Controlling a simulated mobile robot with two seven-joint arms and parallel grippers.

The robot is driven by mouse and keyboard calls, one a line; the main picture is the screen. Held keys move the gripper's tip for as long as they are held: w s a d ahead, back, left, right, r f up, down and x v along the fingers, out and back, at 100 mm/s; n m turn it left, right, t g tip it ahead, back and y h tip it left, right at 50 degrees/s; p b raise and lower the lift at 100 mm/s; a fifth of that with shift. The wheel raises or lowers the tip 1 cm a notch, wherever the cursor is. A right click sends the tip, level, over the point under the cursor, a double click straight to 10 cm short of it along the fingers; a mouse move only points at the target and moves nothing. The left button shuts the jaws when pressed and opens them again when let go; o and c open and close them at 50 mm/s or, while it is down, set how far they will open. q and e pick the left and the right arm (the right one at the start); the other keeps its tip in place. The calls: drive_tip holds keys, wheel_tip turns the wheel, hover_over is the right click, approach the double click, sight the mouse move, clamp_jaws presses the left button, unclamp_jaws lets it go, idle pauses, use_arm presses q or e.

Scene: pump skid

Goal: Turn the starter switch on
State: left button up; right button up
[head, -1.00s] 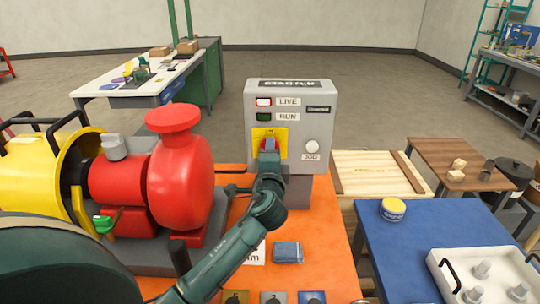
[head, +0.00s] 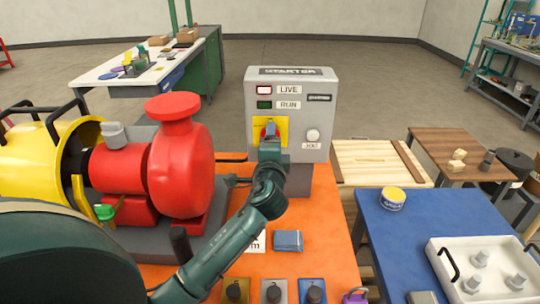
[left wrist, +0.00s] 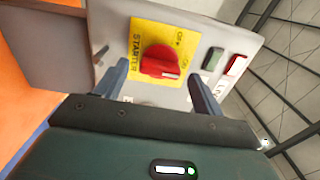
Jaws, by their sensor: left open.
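The grey starter box (head: 311,91) stands at the back of the orange bench, with LIVE and RUN indicators and a JOG button. Its red rotary switch (left wrist: 160,63) sits on a yellow plate (left wrist: 145,42) in the left wrist view. My left gripper (left wrist: 160,82) is open in front of the switch, one finger on each side of the red knob, apart from it as far as I can tell. In the head view the gripper (head: 271,138) covers much of the knob. My right gripper is not in view.
A red pump (head: 180,165) with a yellow guard (head: 35,165) stands left of my arm. A blue table (head: 400,235) with a white tray (head: 440,243) is at the right. A blue block (head: 288,240) lies on the orange bench.

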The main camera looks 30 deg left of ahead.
use_arm(q)
drive_tip(key=b+v, duration=0.2)
drive_tip(key=v, duration=1)
drive_tip(key=shift+s, duration=0.4)
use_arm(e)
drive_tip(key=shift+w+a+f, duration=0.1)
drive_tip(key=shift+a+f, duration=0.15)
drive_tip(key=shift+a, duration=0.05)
use_arm(q)
drive_tip(key=shift+d+f, duration=0.1)
drive_tip(key=shift+d, duration=0.05)
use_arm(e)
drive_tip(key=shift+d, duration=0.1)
